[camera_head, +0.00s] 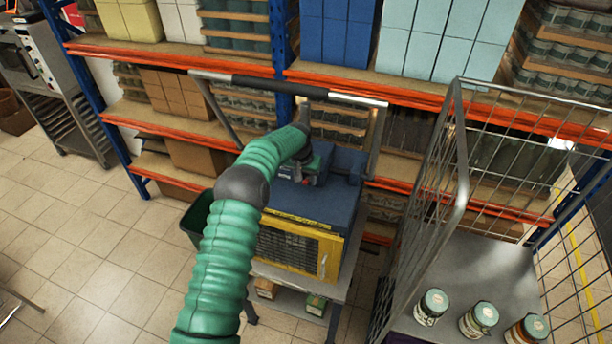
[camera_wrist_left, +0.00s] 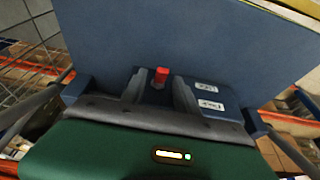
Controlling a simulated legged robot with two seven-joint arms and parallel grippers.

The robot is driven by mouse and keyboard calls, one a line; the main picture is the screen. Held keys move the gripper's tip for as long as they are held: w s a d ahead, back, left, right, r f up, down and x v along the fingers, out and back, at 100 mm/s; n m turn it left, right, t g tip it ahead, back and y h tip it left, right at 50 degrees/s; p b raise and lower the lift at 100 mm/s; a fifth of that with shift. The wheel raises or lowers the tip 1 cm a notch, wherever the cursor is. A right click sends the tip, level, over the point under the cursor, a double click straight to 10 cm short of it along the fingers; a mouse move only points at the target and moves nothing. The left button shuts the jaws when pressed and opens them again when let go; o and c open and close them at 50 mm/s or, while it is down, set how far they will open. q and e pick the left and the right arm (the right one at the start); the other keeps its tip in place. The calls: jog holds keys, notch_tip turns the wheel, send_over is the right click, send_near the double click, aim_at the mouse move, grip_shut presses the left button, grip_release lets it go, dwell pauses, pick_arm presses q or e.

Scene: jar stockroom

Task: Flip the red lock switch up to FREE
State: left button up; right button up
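The red lock switch (camera_wrist_left: 161,75) shows in the left wrist view as a small red block on the blue machine top (camera_wrist_left: 170,40). Two pale labels (camera_wrist_left: 207,87) sit to its right; their print is too small to read. My left gripper (camera_wrist_left: 159,88) is open, its dark fingers apart on either side of the switch. I cannot tell whether they touch it. In the head view my left gripper (camera_head: 301,178) is low over the top of the blue and yellow machine (camera_head: 310,210). My right gripper is not in view.
A wire cage trolley (camera_head: 455,195) stands to the right, with jars (camera_head: 478,318) on its deck. A dark handle bar (camera_head: 290,88) crosses behind the machine. Loaded shelves (camera_head: 190,120) fill the back.

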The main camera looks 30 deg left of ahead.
aim_at(304, 182)
pick_arm(q)
jog(key=b+v, duration=0.4)
jog(key=v, duration=0.2)
jog(key=b+v, duration=0.2)
jog(key=v, duration=0.8)
jog(key=shift+r, duration=0.35)
jog(key=s+d+f+m+b, duration=0.1)
jog(key=s+d+f+b, duration=0.35)
jog(key=d+f, duration=0.35)
jog(key=s+d+f+m+b, duration=0.1)
jog(key=s+d+f+b, duration=0.4)
jog(key=f, duration=0.5)
jog(key=s+d+f+b, duration=0.4)
jog(key=s+f, duration=0.3)
jog(key=s, duration=0.2)
jog(key=s+d+f+g+b, duration=0.1)
jog(key=s+d+f+b, duration=0.2)
jog(key=s+f, duration=0.5)
jog(key=shift+s+d+f+m+h+b, duration=0.35)
jog(key=shift+s+b, duration=0.2)
jog(key=shift+s, duration=0.55)
